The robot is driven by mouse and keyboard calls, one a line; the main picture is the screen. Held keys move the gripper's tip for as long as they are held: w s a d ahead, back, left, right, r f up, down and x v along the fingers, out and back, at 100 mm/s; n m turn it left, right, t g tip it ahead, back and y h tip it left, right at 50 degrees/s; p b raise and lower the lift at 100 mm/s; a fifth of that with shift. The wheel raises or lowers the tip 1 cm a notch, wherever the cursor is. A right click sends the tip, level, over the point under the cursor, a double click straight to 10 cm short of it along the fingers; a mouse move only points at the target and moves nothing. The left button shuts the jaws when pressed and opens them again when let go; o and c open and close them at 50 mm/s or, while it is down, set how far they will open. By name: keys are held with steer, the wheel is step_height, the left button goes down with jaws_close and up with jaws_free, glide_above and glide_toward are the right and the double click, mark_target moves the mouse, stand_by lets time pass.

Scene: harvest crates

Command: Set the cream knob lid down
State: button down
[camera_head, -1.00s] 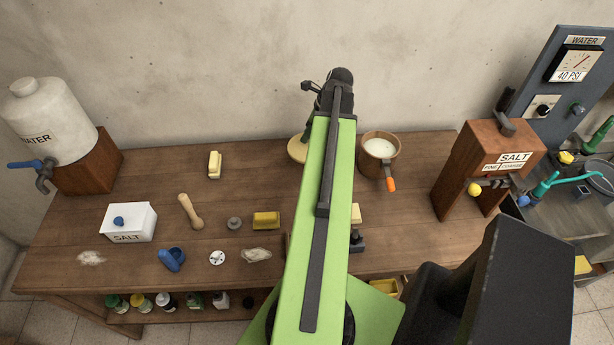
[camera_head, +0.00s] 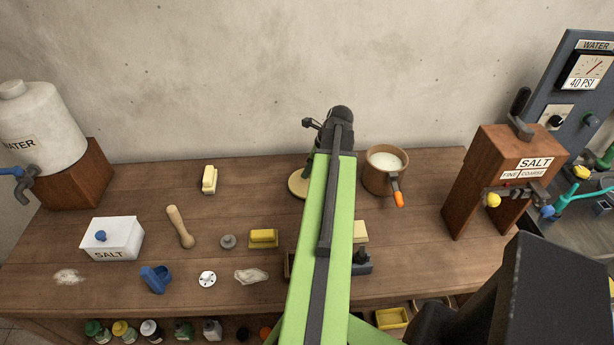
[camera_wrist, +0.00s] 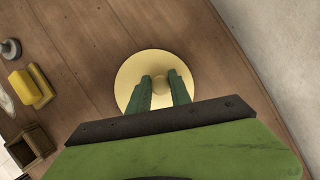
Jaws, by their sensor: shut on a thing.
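The cream knob lid (camera_wrist: 127,88) is a pale round disc with a small knob in the wrist view. My gripper (camera_wrist: 163,84) has its two green fingers on either side of the knob and is shut on it. In the head view the lid (camera_head: 298,185) shows just left of my green arm, near the back of the wooden table, partly hidden by the arm. It looks level and very close to the tabletop; I cannot tell whether it touches.
A wooden pot (camera_head: 374,185) with white contents and an orange-tipped handle stands right of my arm. A yellow-topped block (camera_head: 263,236), a grey knob (camera_head: 228,241) and a cream-yellow block (camera_head: 209,180) lie to the left. The table (camera_head: 255,185) around the lid's left is bare.

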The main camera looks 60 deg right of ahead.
steer(key=shift+f, duration=0.15)
steer(key=c, duration=1.2)
jaws_free()
steer(key=shift+r, duration=0.2)
steer(key=shift+r, duration=0.25)
steer(key=p+v, duration=1.1)
steer(key=shift+s+d+r, duration=0.1)
steer(key=shift+s+r, duration=0.2)
